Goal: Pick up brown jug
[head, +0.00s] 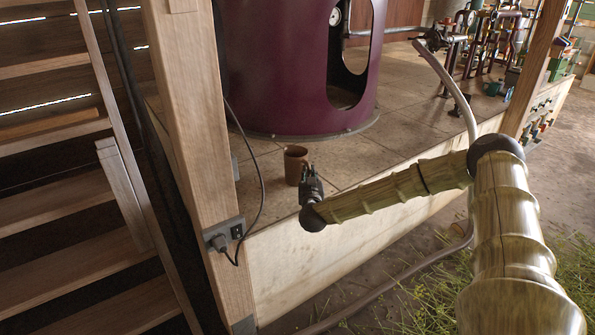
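The brown jug (293,160) stands upright on the tiled platform, near its front edge and in front of the purple still. It is a small, plain cylinder with an open top. My gripper (308,174) is at the jug's right side, with the arm reaching in from the right. The gripper overlaps the lower right edge of the jug in this view. The fingers are small and dark, and I cannot tell whether they touch the jug or how far apart they are.
A wooden post (195,130) with an outlet and black cable (262,190) stands left of the jug. The large purple still (275,75) is behind. Wooden stairs (70,255) are at the left. The platform (385,145) right of the jug is clear.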

